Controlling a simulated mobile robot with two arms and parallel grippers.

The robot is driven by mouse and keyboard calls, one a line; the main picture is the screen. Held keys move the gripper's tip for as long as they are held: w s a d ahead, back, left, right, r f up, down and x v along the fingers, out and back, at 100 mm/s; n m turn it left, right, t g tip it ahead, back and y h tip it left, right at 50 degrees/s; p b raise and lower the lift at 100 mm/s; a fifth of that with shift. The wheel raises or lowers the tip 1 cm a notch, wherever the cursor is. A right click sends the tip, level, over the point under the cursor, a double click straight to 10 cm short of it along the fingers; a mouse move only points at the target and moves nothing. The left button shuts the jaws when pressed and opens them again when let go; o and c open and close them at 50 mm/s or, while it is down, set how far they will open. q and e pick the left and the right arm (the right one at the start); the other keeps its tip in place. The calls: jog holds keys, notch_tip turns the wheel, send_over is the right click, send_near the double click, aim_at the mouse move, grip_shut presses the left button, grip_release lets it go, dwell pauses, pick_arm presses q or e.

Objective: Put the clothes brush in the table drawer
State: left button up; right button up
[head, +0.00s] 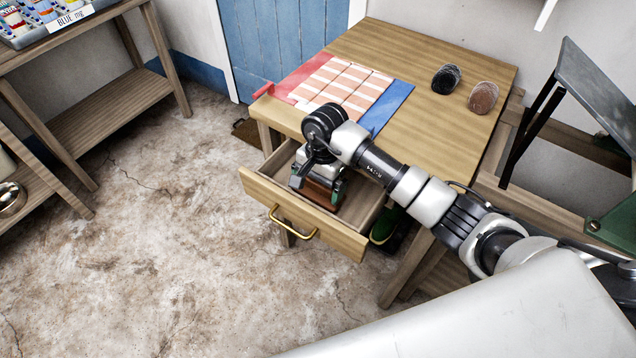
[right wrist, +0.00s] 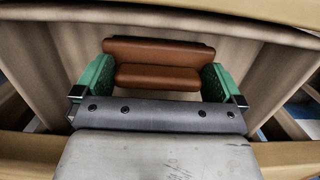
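The table drawer (head: 352,240) is pulled out from the wooden table, with its brass handle at the front. My right gripper (head: 318,188) points down inside the drawer opening. A brown block, apparently the clothes brush (head: 316,193), is between its fingers; in the right wrist view the brush (right wrist: 158,76) spans the gap between the green finger pads, which meet both its ends. I cannot tell whether it touches the drawer floor. My left gripper is not in view.
The wooden table (head: 425,55) carries a striped cloth (head: 345,84), a dark rounded object (head: 446,78) and a brown rounded object (head: 483,97). A green object (head: 385,226) is below the drawer's right side. A wooden shelf unit (head: 110,115) stands left. The stone floor (head: 170,240) between is clear.

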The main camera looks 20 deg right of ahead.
jog(key=shift+r, duration=0.35)
notch_tip(320, 180, up, 12)
jog(key=w+d, duration=0.1)
jog(key=shift+d+f, duration=0.2)
jog(key=shift+f, duration=0.05)
dwell(0.4)
